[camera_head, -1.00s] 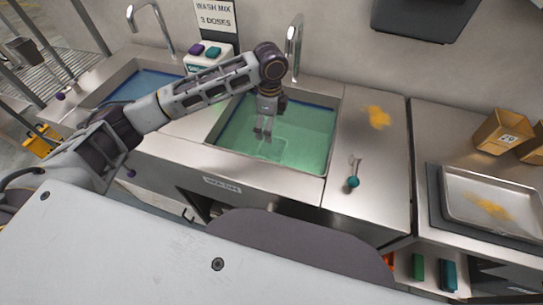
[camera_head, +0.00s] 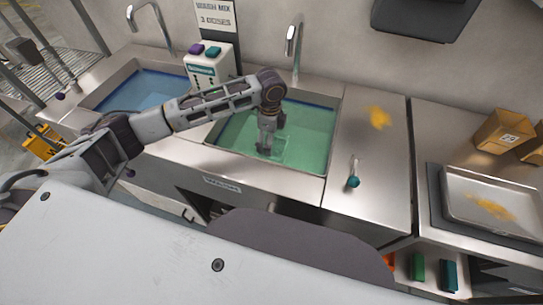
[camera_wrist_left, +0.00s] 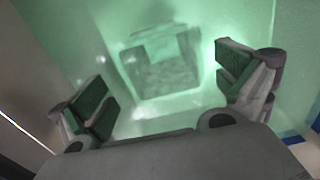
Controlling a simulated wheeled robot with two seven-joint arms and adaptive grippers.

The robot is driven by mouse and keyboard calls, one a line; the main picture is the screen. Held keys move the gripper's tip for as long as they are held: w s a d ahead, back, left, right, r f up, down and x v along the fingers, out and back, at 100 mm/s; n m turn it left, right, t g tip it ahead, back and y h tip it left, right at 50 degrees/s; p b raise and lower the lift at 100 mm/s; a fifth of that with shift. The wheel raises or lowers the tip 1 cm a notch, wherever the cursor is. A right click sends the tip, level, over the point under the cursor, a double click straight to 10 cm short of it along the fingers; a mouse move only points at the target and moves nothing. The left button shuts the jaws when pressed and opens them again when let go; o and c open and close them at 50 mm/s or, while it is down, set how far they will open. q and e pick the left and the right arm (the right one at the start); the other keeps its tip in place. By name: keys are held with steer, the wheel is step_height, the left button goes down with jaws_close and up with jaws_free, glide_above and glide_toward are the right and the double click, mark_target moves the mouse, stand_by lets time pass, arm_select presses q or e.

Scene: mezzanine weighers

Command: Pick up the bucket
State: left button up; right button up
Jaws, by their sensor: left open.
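A clear, square-sided container (camera_wrist_left: 162,62), which may be the bucket, lies under the green water of the sink. In the head view only its faint outline (camera_head: 282,150) shows beside my gripper. My left gripper (camera_head: 264,150) points down into the green water. In the left wrist view its two fingers (camera_wrist_left: 168,90) are wide apart, with the container beyond and between them. Nothing is between the pads, and I cannot tell the exact distance to the container. My right gripper is out of view.
The green sink (camera_head: 334,120) has steel rims and a tap (camera_head: 292,40) behind it. A second sink with blue water (camera_head: 140,88) is left. A white dispenser (camera_head: 208,68) stands between them. A teal-ended utensil (camera_head: 353,182) and yellow powder (camera_head: 378,117) lie on the right counter.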

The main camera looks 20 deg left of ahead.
arm_select(q)
steer(key=shift+d+f, duration=0.15)
steer(key=shift+f, duration=2.45)
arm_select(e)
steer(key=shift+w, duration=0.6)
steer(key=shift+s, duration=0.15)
arm_select(q)
steer(key=c, duration=1.7)
steer(key=shift+r, duration=0.1)
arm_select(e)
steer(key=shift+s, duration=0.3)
arm_select(q)
steer(key=shift+r, duration=0.1)
